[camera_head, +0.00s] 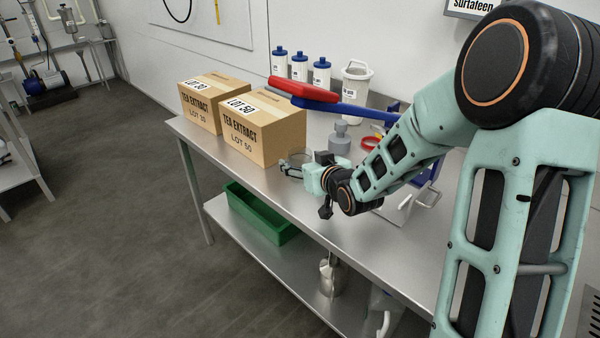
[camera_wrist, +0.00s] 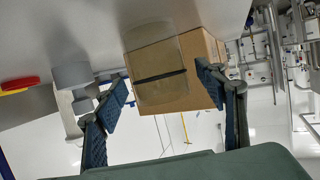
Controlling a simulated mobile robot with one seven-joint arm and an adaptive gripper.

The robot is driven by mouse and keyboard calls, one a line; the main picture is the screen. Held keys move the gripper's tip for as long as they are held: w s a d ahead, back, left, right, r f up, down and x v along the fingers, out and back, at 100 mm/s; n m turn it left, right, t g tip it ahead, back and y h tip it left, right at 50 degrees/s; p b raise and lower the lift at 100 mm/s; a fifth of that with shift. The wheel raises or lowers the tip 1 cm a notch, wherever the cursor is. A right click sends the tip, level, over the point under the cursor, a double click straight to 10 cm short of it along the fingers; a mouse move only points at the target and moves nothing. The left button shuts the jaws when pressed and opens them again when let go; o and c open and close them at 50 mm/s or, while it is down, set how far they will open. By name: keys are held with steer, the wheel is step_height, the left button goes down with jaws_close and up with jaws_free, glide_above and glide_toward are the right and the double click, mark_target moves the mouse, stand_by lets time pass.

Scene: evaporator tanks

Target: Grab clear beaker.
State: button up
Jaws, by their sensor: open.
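The clear beaker (camera_wrist: 160,90) shows see-through in the wrist view, in front of a cardboard box, with a dark stripe across it. In the head view the beaker (camera_head: 297,158) is small and faint at my gripper, on the steel table. My gripper (camera_head: 290,170) is low over the table near its front edge, to the right of the boxes. In the wrist view, which looks upside down, my gripper (camera_wrist: 162,88) is open. Its two blue fingers stand on either side of the beaker, with gaps showing. How deep the beaker sits between them is hard to tell.
Two tea extract boxes (camera_head: 255,130) stand left of my gripper. A grey bottle (camera_head: 340,139) stands behind it. A red and blue long-handled tool (camera_head: 305,90), white bottles (camera_head: 300,67) and a white jug (camera_head: 356,83) are farther back. A green bin (camera_head: 258,213) is on the lower shelf.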

steer(key=shift+x, duration=0.85)
steer(key=shift+r, duration=0.1)
steer(key=shift+c, duration=0.2)
steer(key=c, duration=1.2)
